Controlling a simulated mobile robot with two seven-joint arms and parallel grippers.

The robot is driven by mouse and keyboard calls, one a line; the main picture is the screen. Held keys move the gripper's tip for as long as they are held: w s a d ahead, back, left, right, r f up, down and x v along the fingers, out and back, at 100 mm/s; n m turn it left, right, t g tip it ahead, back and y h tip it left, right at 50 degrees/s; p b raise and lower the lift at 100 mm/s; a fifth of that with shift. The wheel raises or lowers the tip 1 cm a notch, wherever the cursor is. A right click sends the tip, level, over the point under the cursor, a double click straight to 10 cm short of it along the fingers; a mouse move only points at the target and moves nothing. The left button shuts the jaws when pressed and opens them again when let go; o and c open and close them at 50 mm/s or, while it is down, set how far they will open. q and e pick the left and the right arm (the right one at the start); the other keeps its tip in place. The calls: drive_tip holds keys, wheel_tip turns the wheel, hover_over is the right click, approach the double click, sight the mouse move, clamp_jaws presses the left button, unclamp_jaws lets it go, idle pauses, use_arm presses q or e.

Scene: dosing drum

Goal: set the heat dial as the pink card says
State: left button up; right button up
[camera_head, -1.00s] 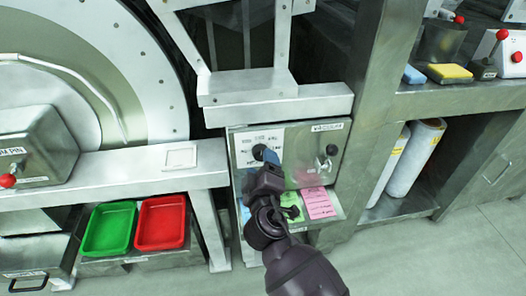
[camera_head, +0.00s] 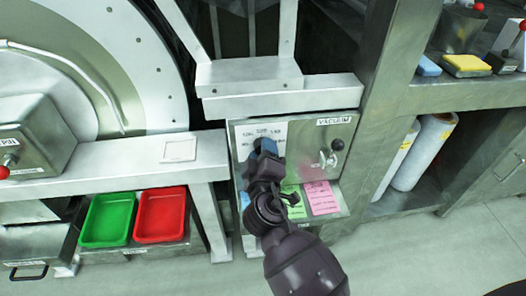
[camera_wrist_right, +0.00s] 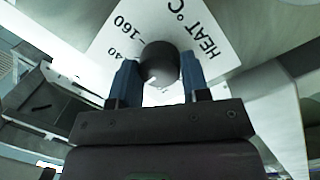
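The heat dial is a round black knob on a white scale plate marked "HEAT °C", with 160 legible, in the right wrist view (camera_wrist_right: 160,60). My right gripper (camera_wrist_right: 160,78) has its two blue fingers on either side of the knob. I see no clear gap, but whether they grip it I cannot tell. In the head view my right gripper (camera_head: 266,149) covers much of the dial. The pink card (camera_head: 321,198) lies on the shelf below the panel, its writing too small to read. My left gripper is not in view.
A green card (camera_head: 292,203) lies left of the pink one. A vacuum switch (camera_head: 331,155) sits right on the panel (camera_head: 305,140). Green (camera_head: 108,220) and red (camera_head: 160,216) trays stand at left. A post (camera_head: 373,100) rises right of the panel.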

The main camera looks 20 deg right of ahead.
drive_tip(key=shift+c, duration=1.1)
drive_tip(key=shift+n, duration=0.3)
use_arm(q)
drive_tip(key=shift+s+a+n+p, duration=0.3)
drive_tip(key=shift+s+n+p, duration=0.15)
drive_tip(key=shift+p, duration=0.7)
use_arm(e)
drive_tip(key=n+t, duration=0.1)
drive_tip(key=n, duration=0.7)
drive_tip(key=shift+d, duration=0.1)
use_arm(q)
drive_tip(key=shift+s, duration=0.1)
use_arm(e)
drive_tip(key=shift+n, duration=0.4)
